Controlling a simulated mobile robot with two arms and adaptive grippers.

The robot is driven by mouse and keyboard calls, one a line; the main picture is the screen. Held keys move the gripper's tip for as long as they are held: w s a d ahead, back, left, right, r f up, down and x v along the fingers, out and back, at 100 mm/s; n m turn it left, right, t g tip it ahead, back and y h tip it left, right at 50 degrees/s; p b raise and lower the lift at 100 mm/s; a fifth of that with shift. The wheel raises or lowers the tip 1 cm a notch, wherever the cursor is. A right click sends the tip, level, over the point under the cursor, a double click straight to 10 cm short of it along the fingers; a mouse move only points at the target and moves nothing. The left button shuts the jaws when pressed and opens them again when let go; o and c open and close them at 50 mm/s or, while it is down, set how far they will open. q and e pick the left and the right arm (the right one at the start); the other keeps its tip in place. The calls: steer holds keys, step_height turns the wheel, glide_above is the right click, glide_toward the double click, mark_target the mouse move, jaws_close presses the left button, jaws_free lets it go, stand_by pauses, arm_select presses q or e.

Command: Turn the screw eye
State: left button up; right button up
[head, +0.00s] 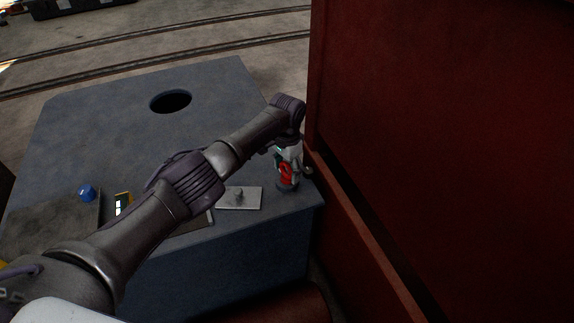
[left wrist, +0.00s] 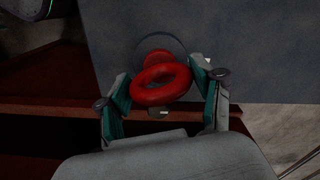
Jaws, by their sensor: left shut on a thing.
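The screw eye (left wrist: 160,84) is a red ring on a short red stem, standing over a round grey base (left wrist: 158,46) in the left wrist view. It also shows as a red shape in the head view (head: 286,172), near the right front corner of the grey-blue block. My left gripper (left wrist: 163,92) is around it, with one teal-padded finger at each side of the ring, shut on it. In the head view, my left gripper (head: 287,168) partly covers the ring. My right gripper is not in view.
The grey-blue block (head: 100,130) has a dark round hole (head: 170,101) in its top. A tall red panel (head: 440,130) stands close to the right of my gripper. A light plate with a knob (head: 250,199), a blue knob (head: 87,193) and a yellow-edged device (head: 120,203) are nearby.

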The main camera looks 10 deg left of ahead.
arm_select(q)
steer(key=n+p, duration=0.1)
steer(key=n, duration=0.2)
steer(key=shift+r+n+p, duration=0.15)
steer(key=shift+n+p, duration=0.2)
steer(key=shift+n, duration=0.05)
steer(key=n+p, duration=0.1)
steer(key=n, duration=0.3)
steer(key=shift+n, duration=0.3)
steer(key=n+p, duration=0.1)
steer(key=n, duration=0.3)
steer(key=shift+n, duration=2.8)
steer(key=shift+w, duration=0.1)
steer(key=o, duration=1.1)
steer(key=shift+c, duration=0.2)
steer(key=shift+o, duration=0.4)
